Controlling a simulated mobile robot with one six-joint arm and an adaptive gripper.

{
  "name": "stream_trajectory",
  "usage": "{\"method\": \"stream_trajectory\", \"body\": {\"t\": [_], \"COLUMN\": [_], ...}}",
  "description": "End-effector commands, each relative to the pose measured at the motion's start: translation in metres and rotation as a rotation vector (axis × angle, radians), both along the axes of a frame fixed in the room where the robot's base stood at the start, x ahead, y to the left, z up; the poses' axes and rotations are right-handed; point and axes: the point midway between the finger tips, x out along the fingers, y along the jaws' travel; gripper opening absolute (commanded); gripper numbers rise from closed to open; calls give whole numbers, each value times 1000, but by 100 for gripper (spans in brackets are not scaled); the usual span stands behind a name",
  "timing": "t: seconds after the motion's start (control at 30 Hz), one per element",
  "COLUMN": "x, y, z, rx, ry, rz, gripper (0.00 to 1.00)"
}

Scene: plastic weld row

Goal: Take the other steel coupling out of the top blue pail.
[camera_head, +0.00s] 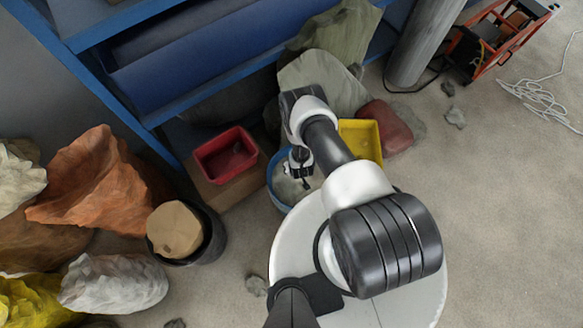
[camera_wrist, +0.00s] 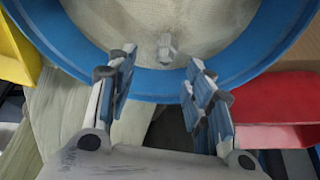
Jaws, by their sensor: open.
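The blue pail (camera_head: 272,180) stands on the floor in front of the blue shelving, partly hidden by my arm. In the wrist view its blue rim (camera_wrist: 265,55) curves around a pale beige inside. A small grey steel coupling (camera_wrist: 166,45) lies in there, close to the rim nearest my gripper. My gripper (camera_wrist: 160,72) is open and empty, with its fingers spread across that rim. The coupling shows just beyond the fingertips, between them and apart from both. In the head view my gripper (camera_head: 301,168) is over the pail; I cannot make out the coupling there.
A red bin (camera_head: 225,153) sits left of the pail and a yellow bin (camera_head: 362,138) right of it. A black bucket (camera_head: 210,245) and several sacks (camera_head: 105,185) stand further left. Large rocks (camera_head: 325,80) lie behind. The floor at right is mostly open.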

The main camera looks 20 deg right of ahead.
Motion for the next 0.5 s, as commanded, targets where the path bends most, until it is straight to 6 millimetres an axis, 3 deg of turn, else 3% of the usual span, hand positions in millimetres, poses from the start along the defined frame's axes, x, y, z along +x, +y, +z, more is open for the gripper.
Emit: {"method": "stream_trajectory", "body": {"t": [0.03,0.27,0.5], "x": [3,9,21], "y": [0,1,6], "z": [-9,-21,-56], "rx": [0,0,0], "ry": [-1,-1,0], "rz": [0,0,-1], "gripper": [47,47,47]}}
